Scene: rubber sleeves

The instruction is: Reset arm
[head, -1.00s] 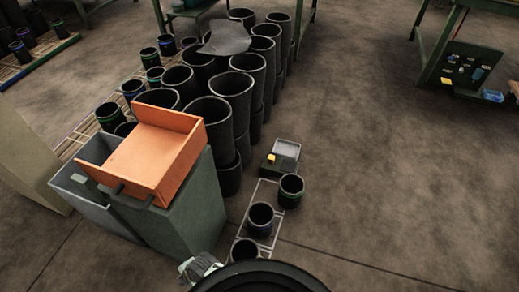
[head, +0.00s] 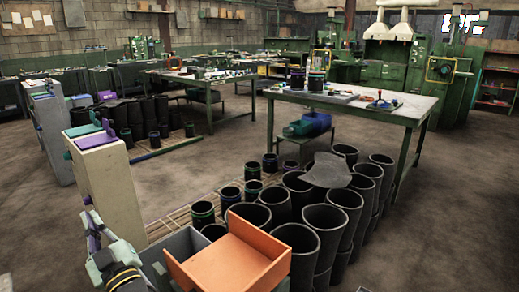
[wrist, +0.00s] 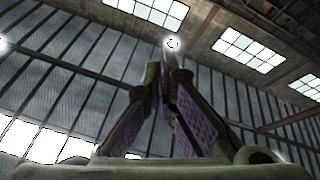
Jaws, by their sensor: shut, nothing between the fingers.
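My gripper (wrist: 169,62) points up toward the roof in the wrist view, with its purple-padded fingers closed together at the tips and nothing between them. In the head view my arm rises at the lower left edge, with the gripper (head: 88,204) at its upper end. It is in front of the pale cabinet and left of the orange drawer (head: 228,262). The gripper appears clear of both, though the exact gap is hard to judge.
Several black rubber sleeves (head: 325,222) stand in the middle, with a grey sheet (head: 326,171) over some. A worktable (head: 401,114) stands behind. Floor at right (head: 440,240) is clear.

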